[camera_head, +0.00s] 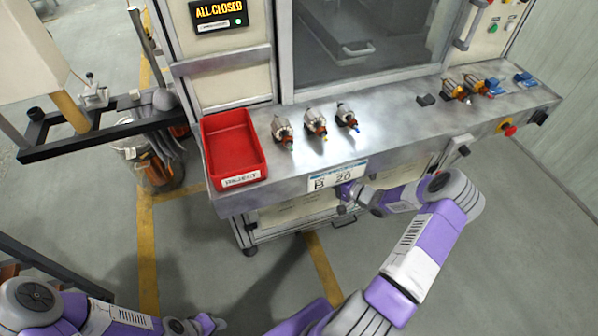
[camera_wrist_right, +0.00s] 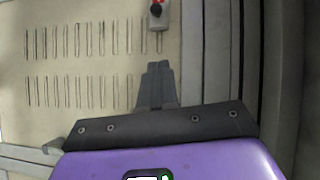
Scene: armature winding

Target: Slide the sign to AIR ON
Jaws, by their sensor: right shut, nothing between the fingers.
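No sign with readable AIR ON wording shows in either view. A white label plate (camera_head: 338,176) with blue text and "20" is on the bench's front edge; its small print is unreadable. My right gripper (camera_head: 346,197) is just below that plate, in front of the cabinet under the bench. In the right wrist view its fingers (camera_wrist_right: 157,68) are shut and empty, facing a cream slotted panel. A small grey box with a red and black part (camera_wrist_right: 157,14) lies beyond the fingertips. My left gripper (camera_head: 212,323) is low at the bottom left, away from the bench; its jaws are too small to read.
A red REJECT bin (camera_head: 233,148) and several armatures (camera_head: 316,124) stand on the steel bench (camera_head: 390,124). A display (camera_head: 218,12) reads ALL CLOSED. A red stop button (camera_head: 509,130) is on the right front edge. A dark rail (camera_head: 100,128) juts out left.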

